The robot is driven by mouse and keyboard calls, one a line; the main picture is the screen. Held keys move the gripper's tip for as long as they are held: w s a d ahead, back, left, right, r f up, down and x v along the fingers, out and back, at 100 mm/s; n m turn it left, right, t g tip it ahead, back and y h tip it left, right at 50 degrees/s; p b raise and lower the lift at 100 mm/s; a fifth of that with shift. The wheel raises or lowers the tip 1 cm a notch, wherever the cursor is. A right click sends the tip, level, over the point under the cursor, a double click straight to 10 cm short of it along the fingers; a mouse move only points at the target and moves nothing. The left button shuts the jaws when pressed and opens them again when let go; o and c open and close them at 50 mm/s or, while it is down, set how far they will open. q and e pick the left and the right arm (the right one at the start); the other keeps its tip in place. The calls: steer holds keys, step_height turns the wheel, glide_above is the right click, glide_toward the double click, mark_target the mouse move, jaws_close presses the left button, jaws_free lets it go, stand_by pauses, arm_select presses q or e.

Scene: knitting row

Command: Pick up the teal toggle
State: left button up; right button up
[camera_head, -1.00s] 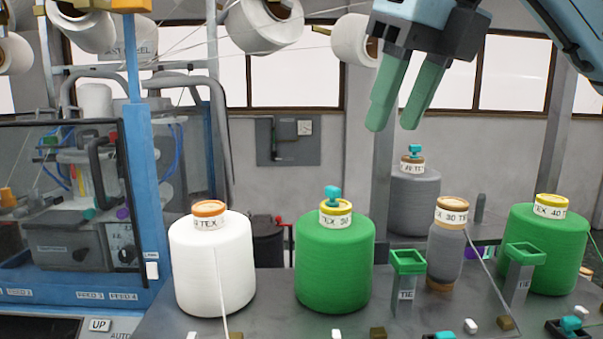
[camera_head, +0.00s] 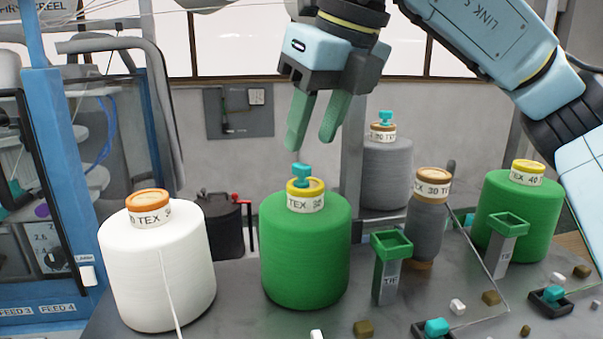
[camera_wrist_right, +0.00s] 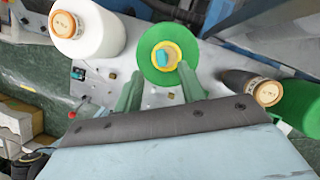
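A teal toggle (camera_head: 302,174) stands on the yellow-ringed top of the green yarn cone (camera_head: 305,250) in the middle of the head view. It also shows in the right wrist view (camera_wrist_right: 162,58), beyond and between the fingertips. My right gripper (camera_head: 309,143) is open and empty, with its green fingers pointing down just above this toggle, apart from it. Another teal piece (camera_head: 386,117) sits on the grey cone behind. Two more teal pieces, at the front (camera_head: 436,327) and at the right (camera_head: 553,294), sit in dark holders on the table. My left gripper is not in view.
A white cone (camera_head: 158,262) stands left of the green cone. A green-topped post (camera_head: 390,265), a slim grey cone (camera_head: 425,228) and another green cone (camera_head: 515,215) stand to the right. Small white and brown blocks lie on the grey table (camera_head: 235,310).

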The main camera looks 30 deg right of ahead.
mark_target(302, 165)
steer(key=x, duration=0.5)
steer(key=shift+r, duration=0.1)
jaws_close()
